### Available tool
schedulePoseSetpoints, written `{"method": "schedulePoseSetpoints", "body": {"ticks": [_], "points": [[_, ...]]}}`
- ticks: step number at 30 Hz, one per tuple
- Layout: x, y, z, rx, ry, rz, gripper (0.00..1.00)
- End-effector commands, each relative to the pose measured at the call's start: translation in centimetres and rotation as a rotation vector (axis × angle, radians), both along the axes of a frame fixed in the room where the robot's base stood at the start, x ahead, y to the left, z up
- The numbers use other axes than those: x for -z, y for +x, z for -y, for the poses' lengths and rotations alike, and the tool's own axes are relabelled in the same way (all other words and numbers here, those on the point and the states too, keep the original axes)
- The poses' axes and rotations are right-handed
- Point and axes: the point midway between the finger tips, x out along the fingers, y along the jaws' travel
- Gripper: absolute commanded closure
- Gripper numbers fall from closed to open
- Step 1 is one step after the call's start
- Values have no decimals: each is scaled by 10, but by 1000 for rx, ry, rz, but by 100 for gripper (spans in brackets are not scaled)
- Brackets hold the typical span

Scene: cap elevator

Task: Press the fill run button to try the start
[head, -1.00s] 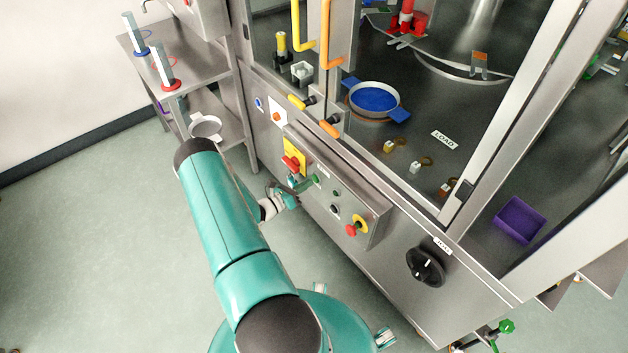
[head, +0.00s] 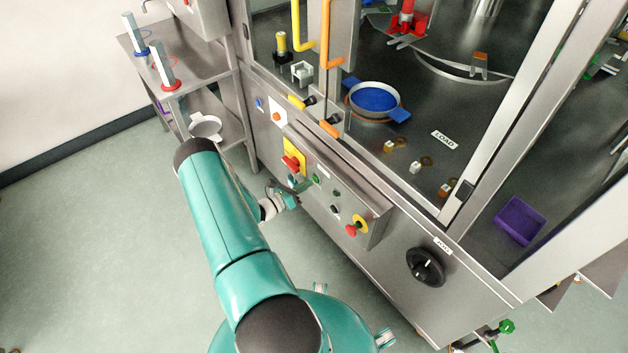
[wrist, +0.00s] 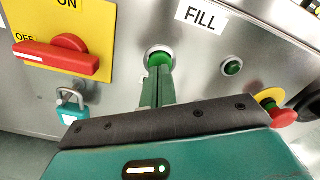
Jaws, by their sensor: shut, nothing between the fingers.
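The control panel with the FILL label (wrist: 200,17) fills the wrist view. Below the label, the larger green button (wrist: 158,57) sits in a pale metal ring; it also shows in the head view (head: 316,178). My gripper (wrist: 160,78) is shut and empty, its narrow green fingers pointing at this button. The fingertips cover the button's lower part in the wrist view. I cannot tell whether they touch it. A smaller dark green button or lamp (wrist: 232,67) is to the right, clear of the fingers.
A red switch handle (wrist: 55,58) on a yellow plate points to OFF at the left, with a teal padlock (wrist: 71,104) below it. A red emergency button (wrist: 283,116) is at the right. The black rotary knob (head: 425,267) is farther right. Open floor lies left of my arm.

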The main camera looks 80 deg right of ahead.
Motion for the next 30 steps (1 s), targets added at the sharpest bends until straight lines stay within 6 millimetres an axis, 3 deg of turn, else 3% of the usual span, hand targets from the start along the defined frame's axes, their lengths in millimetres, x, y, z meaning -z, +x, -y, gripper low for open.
{"method": "schedulePoseSetpoints", "body": {"ticks": [30], "points": [[0,-4,5,0,0,0,100]]}}
